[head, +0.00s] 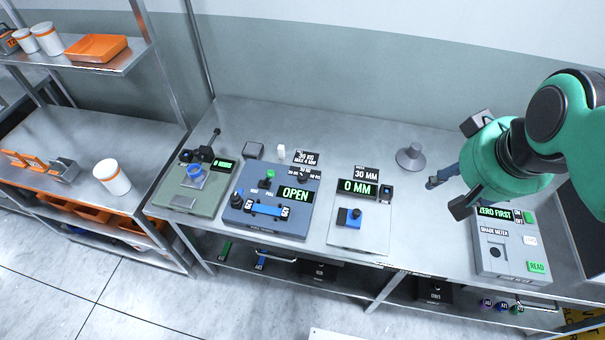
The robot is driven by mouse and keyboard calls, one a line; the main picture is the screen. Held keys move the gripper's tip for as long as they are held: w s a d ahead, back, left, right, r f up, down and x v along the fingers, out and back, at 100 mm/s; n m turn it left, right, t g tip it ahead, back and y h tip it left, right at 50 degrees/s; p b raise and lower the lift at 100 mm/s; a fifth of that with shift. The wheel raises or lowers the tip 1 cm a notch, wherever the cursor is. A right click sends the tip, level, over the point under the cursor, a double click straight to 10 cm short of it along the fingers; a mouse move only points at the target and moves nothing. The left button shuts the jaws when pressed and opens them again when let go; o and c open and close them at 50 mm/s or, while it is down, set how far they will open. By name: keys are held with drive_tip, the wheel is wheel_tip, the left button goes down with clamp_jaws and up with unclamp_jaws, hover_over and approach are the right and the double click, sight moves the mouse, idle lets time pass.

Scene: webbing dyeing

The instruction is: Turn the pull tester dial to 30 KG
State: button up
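The pull tester is a blue box (248,218) on the steel bench, left of the middle in the head view. Its green display (294,194) reads OPEN. A small dark dial (303,176) sits near its back right corner, with small KG labels around it; its pointer is too small to read. A blue strap piece (266,210) lies between two clamps at the front. A black sign (306,157) behind it reads 30 KG, MAX 4 MM. My gripper (466,165) is at the right, well away from the dial, with its fingers spread wide and nothing visibly held.
A grey-green device (189,202) stands left of the tester. A white device (345,238) showing 0 MM stands right of it. A grey cone (411,155) and a dark blue item (443,175) are nearer my gripper. A shade meter (497,255) stands at the right.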

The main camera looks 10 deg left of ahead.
drive_tip(key=w+a+f+n+g, duration=0.1)
drive_tip(key=w+a+f+n, duration=0.1)
drive_tip(key=w+a, duration=0.65)
drive_tip(key=n+g, duration=0.4)
drive_tip(key=n, duration=0.3)
hover_over(302, 176)
wheel_tip(302, 176, down, 23)
drive_tip(key=shift+d, duration=0.1)
drive_tip(key=shift+f, duration=0.15)
wheel_tip(302, 176, down, 14)
drive_tip(key=shift+r+b, duration=0.15)
drive_tip(key=shift+b, duration=0.6)
drive_tip(key=shift+c, duration=0.5)
